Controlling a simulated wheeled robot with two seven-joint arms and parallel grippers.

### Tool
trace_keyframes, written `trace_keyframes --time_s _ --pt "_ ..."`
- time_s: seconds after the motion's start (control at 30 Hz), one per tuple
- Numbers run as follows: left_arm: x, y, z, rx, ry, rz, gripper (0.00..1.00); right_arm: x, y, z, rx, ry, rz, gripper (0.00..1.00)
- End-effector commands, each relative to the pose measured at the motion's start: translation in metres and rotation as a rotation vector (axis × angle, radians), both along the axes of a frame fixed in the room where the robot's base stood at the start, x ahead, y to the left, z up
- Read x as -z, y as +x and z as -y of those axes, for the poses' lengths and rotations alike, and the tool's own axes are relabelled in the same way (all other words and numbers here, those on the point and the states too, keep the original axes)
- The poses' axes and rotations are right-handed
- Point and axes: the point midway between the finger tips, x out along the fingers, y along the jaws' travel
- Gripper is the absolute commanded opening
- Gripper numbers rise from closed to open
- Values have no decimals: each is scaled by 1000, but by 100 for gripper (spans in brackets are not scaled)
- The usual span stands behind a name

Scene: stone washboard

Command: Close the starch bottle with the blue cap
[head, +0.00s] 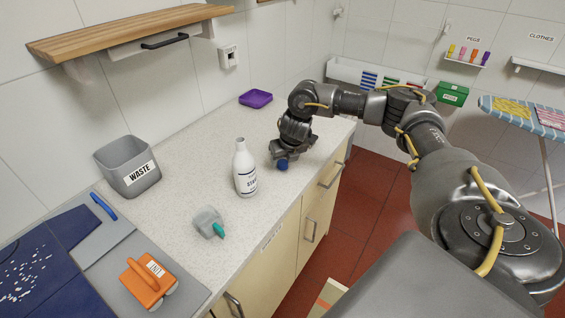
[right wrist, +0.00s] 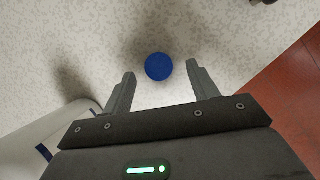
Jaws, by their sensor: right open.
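Part of the white bottle (right wrist: 35,140) also shows at the lower left of the right wrist view. The blue cap (head: 283,164) is right of the bottle, below my right gripper (head: 283,158). In the right wrist view the blue cap (right wrist: 159,66) lies between the fingertips of my open right gripper (right wrist: 160,75), with gaps on both sides. My left gripper is not in view.
A purple dish (head: 255,98) is at the back. The counter's front edge runs close right of my right gripper.

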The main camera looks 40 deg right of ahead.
Motion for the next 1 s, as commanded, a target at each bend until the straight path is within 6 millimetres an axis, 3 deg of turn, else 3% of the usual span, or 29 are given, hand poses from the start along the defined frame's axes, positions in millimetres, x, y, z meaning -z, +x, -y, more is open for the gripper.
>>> trace_keyframes --time_s 0.2,0.53,0.87,1.0 --pt "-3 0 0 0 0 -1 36 16 6 1 -1 0 0 59" --pt "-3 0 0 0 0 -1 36 16 6 1 -1 -1 1 58" --pt "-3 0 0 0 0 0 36 16 6 1 -1 -1 1 15" --pt "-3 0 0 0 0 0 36 16 6 1 -1 -1 1 12"
